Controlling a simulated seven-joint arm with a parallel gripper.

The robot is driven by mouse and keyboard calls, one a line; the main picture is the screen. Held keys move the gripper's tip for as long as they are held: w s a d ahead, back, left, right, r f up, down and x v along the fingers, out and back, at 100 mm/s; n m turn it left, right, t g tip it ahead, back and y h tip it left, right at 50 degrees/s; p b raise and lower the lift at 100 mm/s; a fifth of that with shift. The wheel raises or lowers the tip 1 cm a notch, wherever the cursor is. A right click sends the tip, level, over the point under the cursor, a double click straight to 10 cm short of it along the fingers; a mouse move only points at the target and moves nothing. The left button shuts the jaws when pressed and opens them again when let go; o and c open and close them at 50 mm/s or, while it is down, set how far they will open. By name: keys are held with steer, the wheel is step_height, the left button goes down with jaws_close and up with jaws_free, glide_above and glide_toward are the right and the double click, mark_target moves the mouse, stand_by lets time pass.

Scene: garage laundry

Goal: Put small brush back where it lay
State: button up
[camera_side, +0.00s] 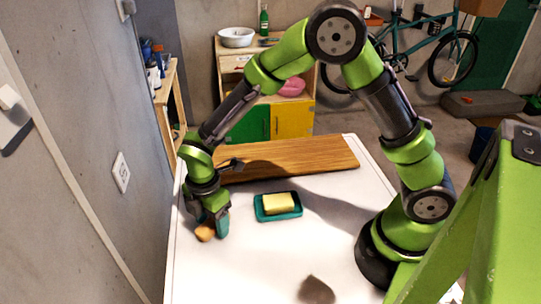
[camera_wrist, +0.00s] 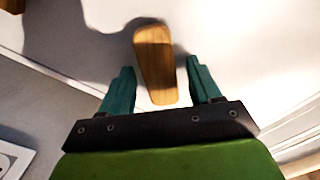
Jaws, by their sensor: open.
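The small brush (camera_side: 204,232), of which I see a light-brown wooden body, is at the left side of the white worktop, by my gripper (camera_side: 214,224). In the wrist view the brush (camera_wrist: 154,45) lies lengthwise between the two teal fingers of my gripper (camera_wrist: 160,68), with gaps on both sides. The fingers are open and point down. The bristles are not visible, and part of the brush is hidden by a finger in the side view.
A teal dish (camera_side: 264,213) with a yellow sponge or soap bar (camera_side: 279,203) sits right of my gripper. A wooden board (camera_side: 300,158) lies along the back of the worktop (camera_side: 265,270). A grey wall (camera_side: 90,120) stands close on the left. The front middle is mostly clear.

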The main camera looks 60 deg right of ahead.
mark_target(213, 222)
step_height(213, 222, up, 12)
steer(key=s+d+r+m+t+y, duration=0.1)
steer(key=s+d+r+m+t, duration=0.2)
steer(key=m, duration=0.8)
steer(key=s+d+r+m+t+y, duration=0.1)
steer(key=s+d+r+m+t, duration=0.3)
steer(key=s+d+r+m, duration=0.4)
steer(key=shift+s+d+m, duration=1.2)
steer(key=shift+s+m, duration=0.3)
steer(key=shift+m, duration=0.1)
steer(key=shift+r, duration=0.1)
